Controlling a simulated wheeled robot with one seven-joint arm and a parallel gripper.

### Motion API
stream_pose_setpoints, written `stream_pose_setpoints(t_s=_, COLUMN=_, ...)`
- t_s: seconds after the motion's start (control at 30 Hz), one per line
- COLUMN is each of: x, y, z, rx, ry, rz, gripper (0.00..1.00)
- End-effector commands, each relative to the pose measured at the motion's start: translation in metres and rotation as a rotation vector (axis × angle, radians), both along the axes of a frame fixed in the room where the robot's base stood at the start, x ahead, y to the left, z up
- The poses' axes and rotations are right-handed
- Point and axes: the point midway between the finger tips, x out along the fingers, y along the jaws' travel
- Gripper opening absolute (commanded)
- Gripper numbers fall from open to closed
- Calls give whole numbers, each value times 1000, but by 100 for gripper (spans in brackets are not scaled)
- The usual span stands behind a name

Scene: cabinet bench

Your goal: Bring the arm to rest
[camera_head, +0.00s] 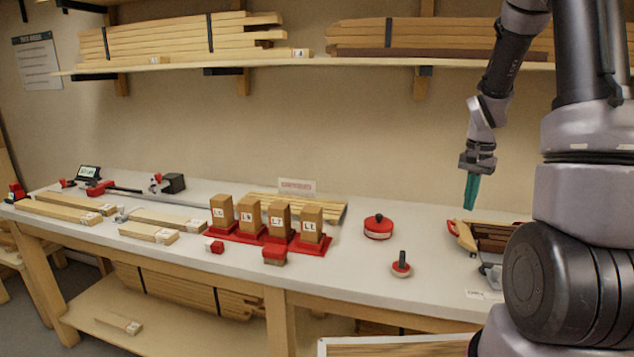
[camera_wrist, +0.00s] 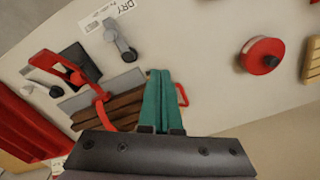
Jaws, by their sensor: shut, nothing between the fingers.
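My gripper (camera_head: 471,191) hangs pointing down above the right part of the white bench (camera_head: 350,262). Its green fingers are together with nothing between them. In the wrist view my gripper (camera_wrist: 162,80) shows its two fingers side by side, in front of a stack of dark brown wood strips (camera_wrist: 115,105) with a red clamp-like tool (camera_wrist: 85,85). The fingers look to be above the stack, apart from the bench top. My arm comes down from the upper right in the head view.
Several labelled wood blocks (camera_head: 250,217) stand on red bases further left. A shelf (camera_head: 300,63) with lumber runs above. Bench space lies clear around the tin.

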Motion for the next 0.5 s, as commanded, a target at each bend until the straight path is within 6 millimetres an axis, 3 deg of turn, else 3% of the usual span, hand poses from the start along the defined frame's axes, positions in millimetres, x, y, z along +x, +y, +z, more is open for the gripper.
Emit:
stream_pose_setpoints(t_s=0.27, x=-6, y=14, z=29, rx=5, ry=-48, rz=28, gripper=0)
stream_pose_setpoints(t_s=0.5, x=-19, y=34, z=72, rx=10, ry=-125, rz=73, gripper=0)
